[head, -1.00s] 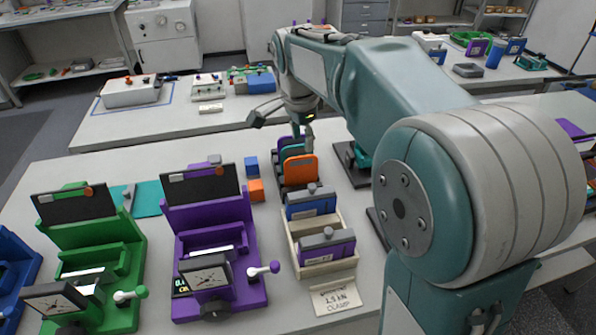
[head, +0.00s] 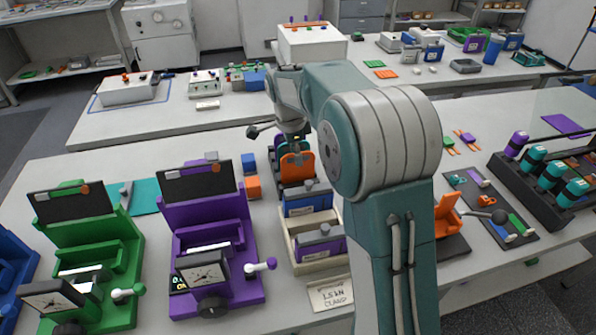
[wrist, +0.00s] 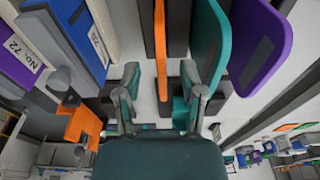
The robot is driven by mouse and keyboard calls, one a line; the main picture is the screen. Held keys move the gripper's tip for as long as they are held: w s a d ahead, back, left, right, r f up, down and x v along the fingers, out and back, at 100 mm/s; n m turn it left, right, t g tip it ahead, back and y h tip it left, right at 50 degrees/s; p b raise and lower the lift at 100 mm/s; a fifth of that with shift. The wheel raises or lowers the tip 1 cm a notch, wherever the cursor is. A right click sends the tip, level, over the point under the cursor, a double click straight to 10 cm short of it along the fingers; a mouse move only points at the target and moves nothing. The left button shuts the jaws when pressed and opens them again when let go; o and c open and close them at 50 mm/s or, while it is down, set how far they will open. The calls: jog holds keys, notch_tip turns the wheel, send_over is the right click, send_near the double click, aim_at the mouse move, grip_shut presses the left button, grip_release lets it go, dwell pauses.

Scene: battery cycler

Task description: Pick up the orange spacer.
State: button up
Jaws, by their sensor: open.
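The orange spacer (head: 297,168) appears as a thin upright plate in a dark rack (head: 297,190) in the middle of the table. In the wrist view the orange spacer (wrist: 160,45) shows edge-on. My gripper (wrist: 160,84) is open, with one finger on each side of the orange plate's line. I cannot tell whether either finger touches it. A teal plate (wrist: 209,45) stands close to the right of it, and a purple plate (wrist: 258,52) is further right. In the head view my gripper (head: 294,150) is over the rack, partly hidden by my arm.
A light box (head: 287,240) with blue and purple modules stands in front of the rack. A purple fixture (head: 212,230) and a green fixture (head: 85,240) stand further left.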

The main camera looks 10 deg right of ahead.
aim_at(298, 171)
jog(key=f, duration=0.3)
jog(key=shift+w+d+f, duration=0.15)
jog(key=shift+d+f, duration=0.1)
jog(key=shift+d, duration=0.05)
jog(key=shift+c, duration=0.3)
grip_shut()
jog(key=shift+r, duration=0.1)
